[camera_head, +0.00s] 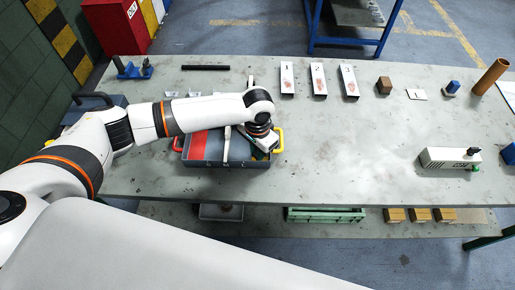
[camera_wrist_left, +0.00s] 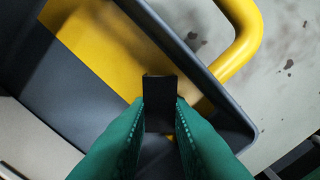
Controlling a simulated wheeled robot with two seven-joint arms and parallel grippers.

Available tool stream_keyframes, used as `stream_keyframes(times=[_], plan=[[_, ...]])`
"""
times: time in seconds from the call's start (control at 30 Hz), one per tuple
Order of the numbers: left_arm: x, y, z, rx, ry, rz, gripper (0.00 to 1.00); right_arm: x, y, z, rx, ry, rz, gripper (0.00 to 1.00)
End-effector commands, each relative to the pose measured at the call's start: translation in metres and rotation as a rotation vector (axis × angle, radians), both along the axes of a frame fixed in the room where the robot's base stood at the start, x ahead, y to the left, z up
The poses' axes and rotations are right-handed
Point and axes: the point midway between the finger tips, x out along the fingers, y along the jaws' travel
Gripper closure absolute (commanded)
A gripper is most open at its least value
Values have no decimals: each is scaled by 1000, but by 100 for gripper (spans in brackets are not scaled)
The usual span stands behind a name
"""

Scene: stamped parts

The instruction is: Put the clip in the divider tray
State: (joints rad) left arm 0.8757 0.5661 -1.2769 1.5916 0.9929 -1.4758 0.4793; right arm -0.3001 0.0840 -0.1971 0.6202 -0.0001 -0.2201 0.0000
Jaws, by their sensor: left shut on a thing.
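The divider tray (camera_head: 228,165) is a grey box with a red part at its left, a red handle on the left and a yellow handle on the right. In the left wrist view its grey wall (camera_wrist_left: 185,45) and yellow floor (camera_wrist_left: 85,40) show below my gripper. My left gripper (camera_head: 263,148) is over the right end of the tray. Its green fingers (camera_wrist_left: 160,120) are shut on the clip (camera_wrist_left: 158,92), a small black piece held over the tray's corner near the yellow handle. I cannot tell its height above the floor. My right gripper is out of view.
White numbered plates (camera_head: 318,78) stand behind the tray. A black bar (camera_head: 205,67) lies at the back, and a blue fixture (camera_head: 132,70) stands back left. A white device (camera_head: 449,158) and a brown tube (camera_head: 490,76) are at the right. The table's middle is clear.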

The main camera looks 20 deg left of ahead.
Motion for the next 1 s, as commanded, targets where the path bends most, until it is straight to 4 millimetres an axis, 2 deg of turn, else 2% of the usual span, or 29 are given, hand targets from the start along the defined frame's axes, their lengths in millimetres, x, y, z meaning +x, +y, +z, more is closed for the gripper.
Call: stream_keyframes(times=[0.03, 0.13, 0.4, 0.53, 0.67, 1.0], plan=[[0, 0, 0, 0, 0, 0, 76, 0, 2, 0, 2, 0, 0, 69], [0, 0, 0, 0, 0, 0, 60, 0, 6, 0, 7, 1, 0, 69], [0, 0, 0, 0, 0, 0, 59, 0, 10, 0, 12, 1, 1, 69], [1, 0, 8, -1, -3, 0, 59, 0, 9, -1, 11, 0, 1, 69], [1, 0, 29, -2, -4, -1, 59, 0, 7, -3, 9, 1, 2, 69], [1, 0, 99, -2, -4, 0, 59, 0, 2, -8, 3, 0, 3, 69]])
